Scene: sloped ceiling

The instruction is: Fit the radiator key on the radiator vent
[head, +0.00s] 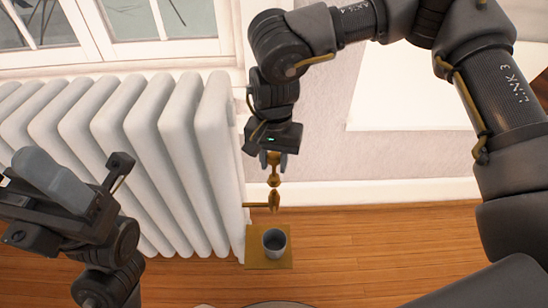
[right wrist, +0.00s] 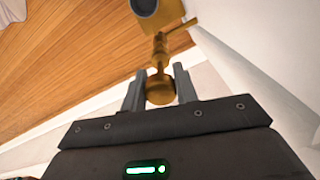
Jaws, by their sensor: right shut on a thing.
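The brass radiator key (head: 273,179) hangs below my right gripper (head: 273,157), which is shut on its rounded top. In the right wrist view, the key's knob (right wrist: 160,88) sits between the fingers (right wrist: 160,90), and its shaft points away from the hand. The brass radiator vent (head: 256,205) sticks out sideways from the radiator's right end. The key's lower end is at the vent's tip in the head view; the vent bar also shows in the right wrist view (right wrist: 183,27). I cannot tell whether the key is seated on it. My left gripper (head: 50,180) is empty-looking, its jaws unclear.
The white ribbed radiator (head: 170,140) stands against the wall under the window, close to my right gripper. A grey cup (head: 275,243) stands on a tan mat (head: 254,258) on the wooden floor below the vent. The floor to the right is clear.

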